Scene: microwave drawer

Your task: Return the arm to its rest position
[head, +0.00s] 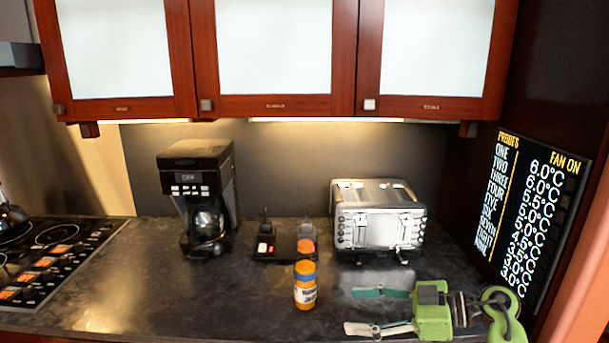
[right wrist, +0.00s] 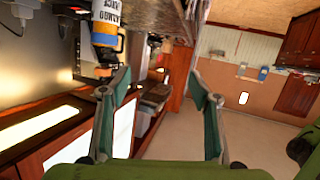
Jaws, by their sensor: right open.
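My right gripper (head: 352,309) is at the front right of the dark counter in the head view, its fingers pointing left. Its green body shows with part of my right arm at the right edge. The two fingers are spread well apart with nothing between them. They also show spread and empty in the right wrist view (right wrist: 152,88). A bottle (head: 305,287) with an orange cap and a blue and white label stands upright to the left of the fingertips, apart from them. It shows in the right wrist view too (right wrist: 108,25). My left gripper is not in view.
A silver toaster (head: 380,218) stands behind the gripper. A black coffee maker (head: 200,195) and a small black device (head: 265,246) stand further left. A stovetop (head: 50,260) is at the far left. A dark panel with text (head: 535,215) is at the right. Cabinets (head: 275,55) hang above.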

